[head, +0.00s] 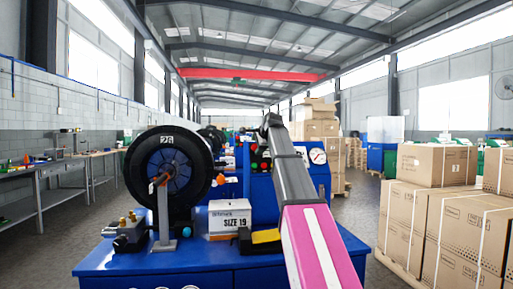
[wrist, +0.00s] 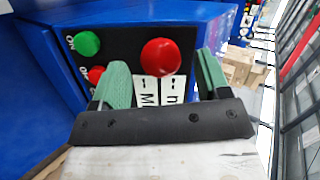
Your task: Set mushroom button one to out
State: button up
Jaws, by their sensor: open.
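A large red mushroom button (wrist: 160,57) stands out from a black panel (wrist: 125,45) on a blue machine housing in the wrist view. Two white labels (wrist: 160,90) are below it; one begins with "M", but the rest is hidden behind my gripper, so I cannot read a number. My gripper (wrist: 162,62) is open, with one green finger on each side of the button and visible space at both sides. I cannot tell whether the button is in or out. In the head view my arm reaches toward the small panel (head: 262,158); the fingers are not clear there.
A black wheel (head: 168,165), a white box (head: 230,218) and a gauge (head: 318,156) are on the blue machine (head: 160,262). Cartons (head: 436,165) stand right.

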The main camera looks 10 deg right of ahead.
jog(key=v, duration=0.9)
jog(key=shift+s, duration=0.2)
jog(key=shift+d, duration=0.1)
